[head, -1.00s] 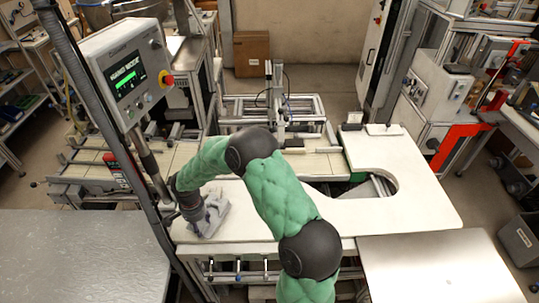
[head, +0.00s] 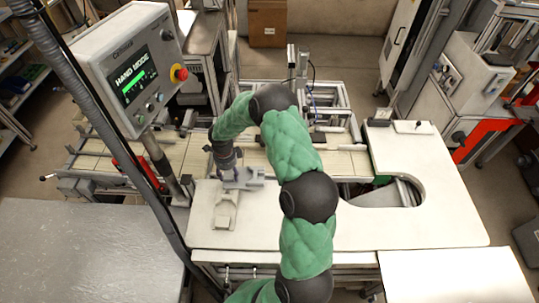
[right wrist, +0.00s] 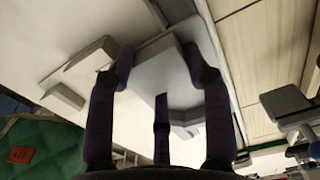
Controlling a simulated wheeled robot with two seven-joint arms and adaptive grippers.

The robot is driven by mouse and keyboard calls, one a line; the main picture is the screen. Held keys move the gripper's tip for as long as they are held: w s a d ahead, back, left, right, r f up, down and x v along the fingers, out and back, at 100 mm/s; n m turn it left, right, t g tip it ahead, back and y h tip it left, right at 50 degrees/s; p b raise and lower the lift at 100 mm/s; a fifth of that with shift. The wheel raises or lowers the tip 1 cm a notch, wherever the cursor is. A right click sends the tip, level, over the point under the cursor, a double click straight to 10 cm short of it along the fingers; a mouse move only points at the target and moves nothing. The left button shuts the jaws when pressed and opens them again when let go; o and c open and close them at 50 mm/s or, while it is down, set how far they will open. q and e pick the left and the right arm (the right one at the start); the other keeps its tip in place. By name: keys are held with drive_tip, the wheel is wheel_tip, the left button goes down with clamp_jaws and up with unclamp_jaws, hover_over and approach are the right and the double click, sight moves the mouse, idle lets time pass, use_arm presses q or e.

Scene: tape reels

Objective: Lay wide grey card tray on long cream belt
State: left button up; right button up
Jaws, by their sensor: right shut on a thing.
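My right gripper (head: 232,172) is shut on the grey card tray (head: 250,184), just above the white worktop near its back left edge. In the right wrist view my right gripper (right wrist: 160,68) has its dark fingers on either side of the pale grey tray (right wrist: 160,76). The fingers and the steep view hide part of its shape. The long cream belt (head: 190,152) runs left to right behind the worktop; it also shows in the right wrist view (right wrist: 262,50). The tray is on the worktop side of the belt's near edge. My left gripper is not in view.
A pale stepped holder (head: 225,212) stands on the white worktop (head: 310,225) just in front of the tray. A control panel (head: 130,72) on a post rises at the left. A metal frame (head: 320,95) stands across the belt. The worktop's right side is largely clear.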

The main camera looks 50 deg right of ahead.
drive_tip(key=w+d+f, duration=0.1)
drive_tip(key=w+d, duration=0.1)
drive_tip(key=w+d+f+b, duration=0.1)
drive_tip(key=w+d+f, duration=0.1)
drive_tip(key=d, duration=0.1)
drive_tip(key=w+d+f+b, duration=0.1)
drive_tip(key=w+d+f, duration=0.1)
drive_tip(key=shift+d+f, duration=0.2)
drive_tip(key=shift+d, duration=0.2)
drive_tip(key=shift+w+d+f+b, duration=0.2)
drive_tip(key=shift+w+d+b, duration=0.1)
drive_tip(key=shift+w+d, duration=0.1)
drive_tip(key=shift+w+d+f+b, duration=0.75)
drive_tip(key=shift+d+f+b, duration=0.1)
drive_tip(key=shift+d+f, duration=0.1)
drive_tip(key=shift+w+d+f, duration=0.15)
drive_tip(key=shift+f, duration=0.05)
drive_tip(key=shift+f, duration=0.1)
drive_tip(key=o, duration=1.3)
drive_tip(key=shift+c, duration=0.2)
